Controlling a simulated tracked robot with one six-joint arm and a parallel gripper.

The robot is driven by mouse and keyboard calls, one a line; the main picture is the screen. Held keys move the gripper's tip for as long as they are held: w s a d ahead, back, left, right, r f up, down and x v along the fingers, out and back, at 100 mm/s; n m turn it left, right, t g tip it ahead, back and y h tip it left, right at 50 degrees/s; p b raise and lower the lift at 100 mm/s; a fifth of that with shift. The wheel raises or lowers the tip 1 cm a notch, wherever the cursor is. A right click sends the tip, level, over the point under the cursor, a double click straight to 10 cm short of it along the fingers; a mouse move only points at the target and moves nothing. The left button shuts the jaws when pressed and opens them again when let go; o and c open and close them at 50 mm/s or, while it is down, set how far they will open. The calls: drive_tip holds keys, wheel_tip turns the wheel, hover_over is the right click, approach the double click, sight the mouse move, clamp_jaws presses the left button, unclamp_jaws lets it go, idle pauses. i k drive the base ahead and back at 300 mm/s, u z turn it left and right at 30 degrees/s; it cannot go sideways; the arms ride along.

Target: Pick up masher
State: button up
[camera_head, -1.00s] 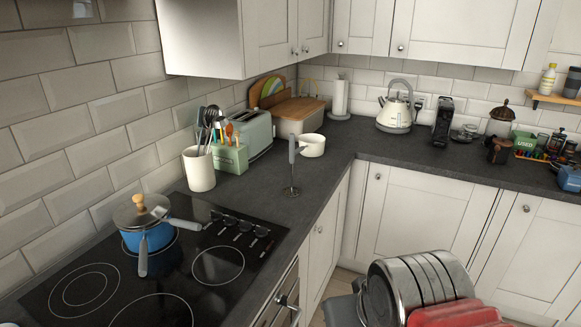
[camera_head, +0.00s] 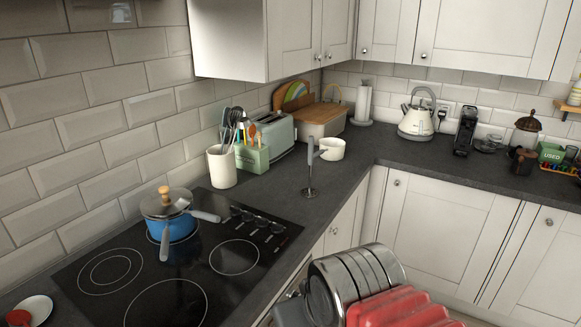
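The masher (camera_head: 310,166) stands upright on the dark worktop, just right of the hob's far end. It has a grey handle, a thin shaft and a round metal foot (camera_head: 309,192). A ribbed silver and red part of my arm shows at the bottom right, well nearer the camera than the masher. No gripper fingers can be made out, and nothing is seen touching the masher.
A blue pot (camera_head: 172,228) with a lid sits on the black hob (camera_head: 210,270). A white utensil crock (camera_head: 221,167), a green box (camera_head: 252,157) and a toaster (camera_head: 275,135) stand along the wall. Worktop in front of the masher is clear.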

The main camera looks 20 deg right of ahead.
sight(307, 192)
drive_tip(key=u, duration=3.85)
drive_tip(key=k, duration=1.4)
